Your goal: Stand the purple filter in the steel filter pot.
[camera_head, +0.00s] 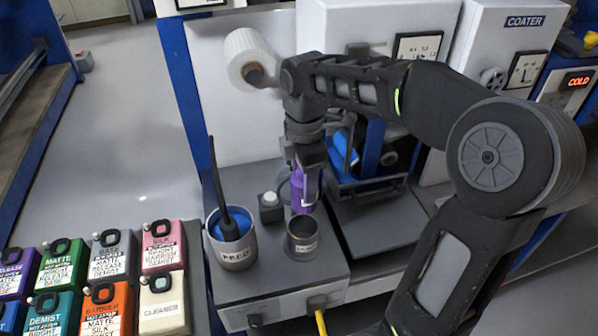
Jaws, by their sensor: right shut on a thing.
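The purple filter (305,185) hangs upright in my right gripper (305,168), which is shut on its upper part. The filter's lower end is just above or at the rim of the steel filter pot (301,242); I cannot tell whether it is inside the rim. My right arm comes in from the right and covers part of the background. My left gripper does not show.
A steel pot with blue liquid and a dark handle (232,235) stands left of the filter pot. Several labelled containers (163,247) stand at the lower left. A white roll (252,58) is at the back.

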